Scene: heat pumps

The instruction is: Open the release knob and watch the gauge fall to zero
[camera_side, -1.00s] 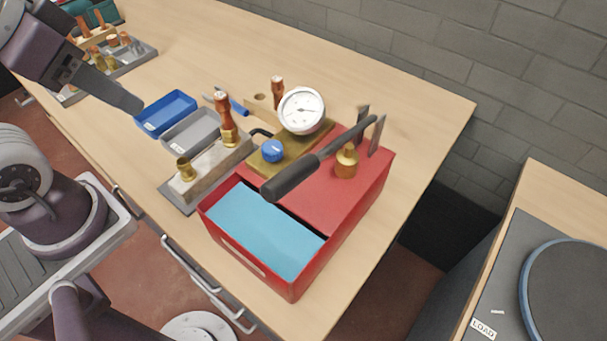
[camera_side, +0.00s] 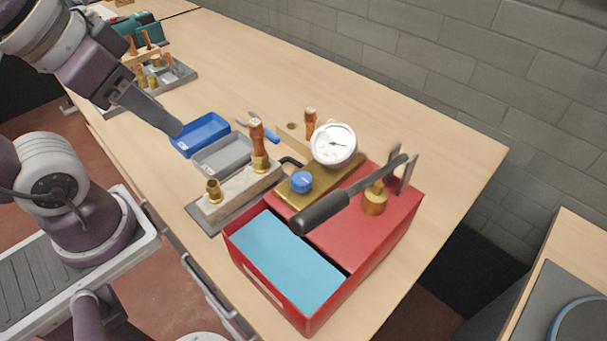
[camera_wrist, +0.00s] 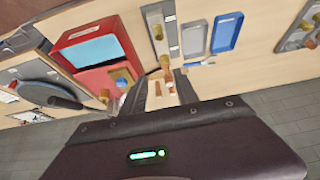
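The blue release knob (camera_side: 302,182) sits on the brass block of a red hand pump (camera_side: 372,228). It also shows in the wrist view (camera_wrist: 121,83). The round white gauge (camera_side: 333,145) stands just behind the knob; its needle is visible, but I cannot read the scale. The black-gripped pump lever (camera_side: 322,212) slants over the red box. My gripper (camera_side: 178,131) is left of the pump, by the blue tray and apart from the knob. In the wrist view its two dark fingers (camera_wrist: 160,88) are spread with nothing held between them.
A blue tray (camera_side: 203,120) and a grey tray (camera_side: 222,170) lie left of the pump. A grey tray of fittings (camera_side: 170,82) is at the back left. Bare bench (camera_side: 430,140) lies right of the gauge.

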